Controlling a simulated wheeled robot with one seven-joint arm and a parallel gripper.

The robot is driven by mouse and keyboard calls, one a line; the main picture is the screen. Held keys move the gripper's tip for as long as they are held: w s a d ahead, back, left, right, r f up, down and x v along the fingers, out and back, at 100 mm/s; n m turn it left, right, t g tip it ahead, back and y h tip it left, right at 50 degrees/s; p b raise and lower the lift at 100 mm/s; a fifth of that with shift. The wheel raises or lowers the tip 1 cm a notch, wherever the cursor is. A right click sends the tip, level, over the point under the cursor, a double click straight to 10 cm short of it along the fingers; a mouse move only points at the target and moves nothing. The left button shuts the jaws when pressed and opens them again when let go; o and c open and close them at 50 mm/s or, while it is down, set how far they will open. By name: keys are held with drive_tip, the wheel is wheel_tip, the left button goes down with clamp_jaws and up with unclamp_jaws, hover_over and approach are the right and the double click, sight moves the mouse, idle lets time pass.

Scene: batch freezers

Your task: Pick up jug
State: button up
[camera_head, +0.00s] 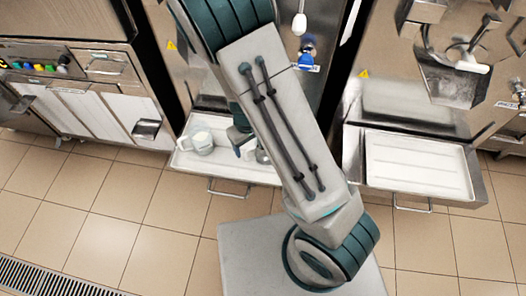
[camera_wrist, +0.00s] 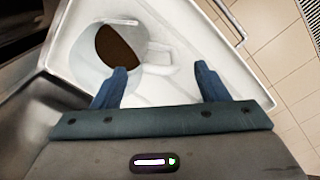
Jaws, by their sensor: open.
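The jug (camera_wrist: 93,44) is a white, round vessel with a dark brown inside and a handle (camera_wrist: 158,58) that points to the right in the wrist view. It stands in a white tray, and in the head view the jug (camera_head: 202,142) is near the tray's left end. My gripper (camera_wrist: 162,82) is open, with its two blue fingers apart on either side of the handle end in the picture. Nothing is between the fingertips that I can see as held. In the head view my arm hides most of the gripper, just right of the jug.
The white tray (camera_head: 185,162) juts from the front of a machine, with a metal handle below it. A second, empty tray (camera_head: 418,178) juts out at the right. A cabinet with colored buttons (camera_head: 42,68) stands at the left. Tiled floor lies open in front.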

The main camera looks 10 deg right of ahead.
wheel_tip(320, 180, down, 6)
drive_tip(key=shift+d+f+b, duration=0.1)
drive_tip(key=shift+f+b, duration=0.1)
drive_tip(key=shift+b, duration=0.65)
drive_tip(key=c, duration=1.3)
